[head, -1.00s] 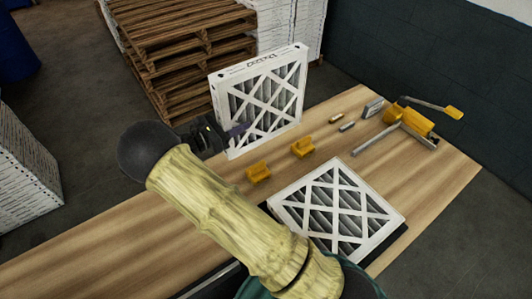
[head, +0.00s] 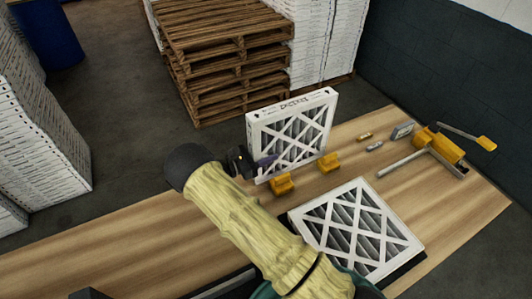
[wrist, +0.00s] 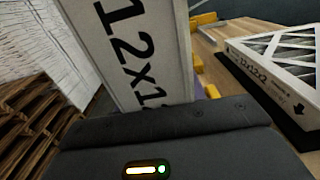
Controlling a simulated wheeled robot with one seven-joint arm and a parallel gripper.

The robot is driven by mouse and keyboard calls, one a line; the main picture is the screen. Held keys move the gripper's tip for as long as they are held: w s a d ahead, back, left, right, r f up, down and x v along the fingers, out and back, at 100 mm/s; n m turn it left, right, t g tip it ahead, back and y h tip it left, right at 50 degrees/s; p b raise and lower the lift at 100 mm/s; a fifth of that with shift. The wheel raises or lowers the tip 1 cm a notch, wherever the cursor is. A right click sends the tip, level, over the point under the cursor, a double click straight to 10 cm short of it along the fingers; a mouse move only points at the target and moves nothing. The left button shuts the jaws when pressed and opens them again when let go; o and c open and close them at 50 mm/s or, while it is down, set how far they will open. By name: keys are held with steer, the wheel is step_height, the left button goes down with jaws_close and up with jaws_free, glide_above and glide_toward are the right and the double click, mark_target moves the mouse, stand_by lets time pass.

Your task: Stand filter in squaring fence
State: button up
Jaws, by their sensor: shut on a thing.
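A white-framed boxed filter (head: 290,135) with a pleated, cross-braced face stands upright in my gripper (head: 262,163) above the bench in the head view. My gripper is shut on its left edge. In the wrist view the filter's white printed side (wrist: 140,45) rises from the jaws. Its bottom edge is just behind two yellow blocks (head: 283,184) (head: 330,162); I cannot tell whether it touches the bench. An L-shaped metal bar assembly with a yellow block and a lever (head: 440,148) is at the bench's right end. I cannot tell which of these fixtures is the squaring fence.
A second filter (head: 357,228) lies flat on a dark base at the bench's front. Small metal pieces (head: 375,146) and a grey box (head: 402,131) lie right of the held filter. Pallets (head: 225,60) stand behind the bench. The wooden bench (head: 110,255) is clear at left.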

steer(key=shift+f, duration=0.3)
steer(key=shift+f, duration=0.15)
steer(key=o, duration=1.1)
steer(key=shift+c, duration=0.2)
steer(key=shift+r, duration=0.2)
steer(key=b+v, duration=0.1)
steer(key=v, duration=0.6)
steer(key=shift+a+b, duration=0.3)
steer(key=shift+b, duration=0.1)
